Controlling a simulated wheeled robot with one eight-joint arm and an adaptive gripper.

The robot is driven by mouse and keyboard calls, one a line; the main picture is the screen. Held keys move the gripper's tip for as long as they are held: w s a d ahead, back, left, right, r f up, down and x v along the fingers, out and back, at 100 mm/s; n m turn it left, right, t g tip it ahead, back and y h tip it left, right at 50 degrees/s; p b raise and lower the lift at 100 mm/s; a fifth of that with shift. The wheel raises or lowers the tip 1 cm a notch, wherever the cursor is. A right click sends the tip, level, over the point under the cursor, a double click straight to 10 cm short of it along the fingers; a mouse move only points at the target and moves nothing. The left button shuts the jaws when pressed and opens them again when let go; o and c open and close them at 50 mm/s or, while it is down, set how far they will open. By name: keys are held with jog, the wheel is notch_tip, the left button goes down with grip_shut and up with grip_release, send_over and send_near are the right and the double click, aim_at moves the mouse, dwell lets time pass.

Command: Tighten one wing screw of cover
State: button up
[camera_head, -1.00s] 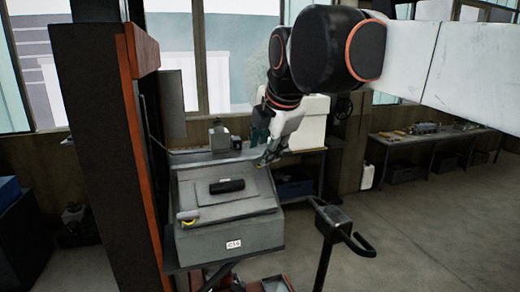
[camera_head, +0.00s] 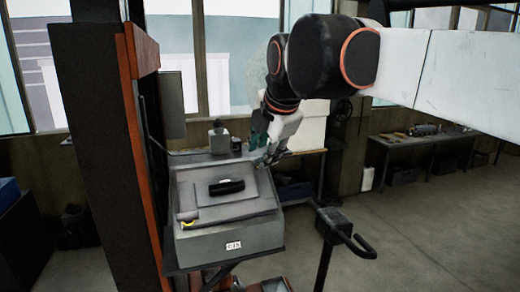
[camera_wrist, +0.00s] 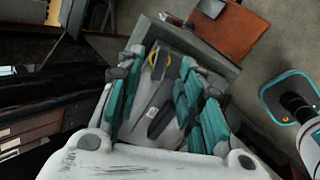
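A grey box with a sloped grey cover (camera_head: 205,210) stands left of centre in the head view. A black bar (camera_head: 227,187) lies on the cover, and a small yellow curved piece (camera_head: 188,223) is at its near left corner. The bar (camera_wrist: 163,105) and yellow piece (camera_wrist: 154,58) also show in the wrist view, between my fingers. I cannot make out a wing screw for certain. My gripper (camera_head: 269,157) hangs above the cover's far right corner, apart from it. In the wrist view my gripper (camera_wrist: 160,95) has its teal-padded fingers spread, with nothing held.
A tall dark cabinet with an orange edge (camera_head: 138,140) stands close left of the box. A black stand with a handle (camera_head: 335,222) is on the right. A bench with parts (camera_head: 425,135) is along the back wall. The floor at right is open.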

jog(key=shift+b+x, duration=0.75)
jog(key=shift+x, duration=1)
grip_shut()
jog(key=m, duration=0.4)
jog(key=shift+m, duration=0.3)
